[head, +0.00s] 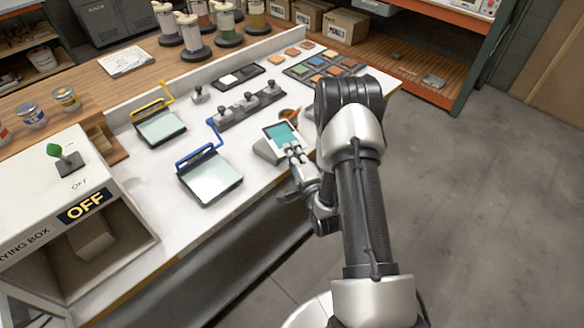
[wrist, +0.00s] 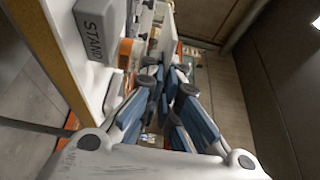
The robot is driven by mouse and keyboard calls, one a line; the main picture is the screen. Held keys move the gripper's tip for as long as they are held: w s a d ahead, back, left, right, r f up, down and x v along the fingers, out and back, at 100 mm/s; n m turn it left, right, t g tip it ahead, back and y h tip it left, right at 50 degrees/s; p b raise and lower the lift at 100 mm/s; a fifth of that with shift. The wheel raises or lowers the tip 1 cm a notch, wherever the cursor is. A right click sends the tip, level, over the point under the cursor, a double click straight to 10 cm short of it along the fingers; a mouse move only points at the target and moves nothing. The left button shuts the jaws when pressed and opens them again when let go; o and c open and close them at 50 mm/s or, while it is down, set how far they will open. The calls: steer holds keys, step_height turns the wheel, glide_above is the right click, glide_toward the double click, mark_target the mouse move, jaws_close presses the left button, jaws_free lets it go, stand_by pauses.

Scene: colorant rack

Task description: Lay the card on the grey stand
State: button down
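The card (head: 281,134), teal with a pale border, lies on the sloped face of the grey stand (head: 264,152) near the table's front edge. The stand also shows at the upper left of the wrist view (wrist: 98,22), with lettering on its side. My gripper (head: 295,151) is just right of the stand, close to the card's lower right edge; I cannot tell if it touches. In the wrist view my gripper (wrist: 170,80) has its fingers apart, with nothing visible between them. I cannot make out the card clearly there.
Two blue- and yellow-handled panels (head: 210,178) (head: 160,127) lie left of the stand. A lever block (head: 247,108) and a tray of coloured tiles (head: 325,68) are behind it. A drying box (head: 75,205) stands at the left. The floor at right is clear.

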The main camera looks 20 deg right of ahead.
step_height(320, 180, down, 6)
steer(key=b, duration=0.1)
steer(key=shift+f, duration=0.15)
steer(key=shift+f+b, duration=0.2)
steer(key=shift+b, duration=0.2)
steer(key=c, duration=1.8)
jaws_free()
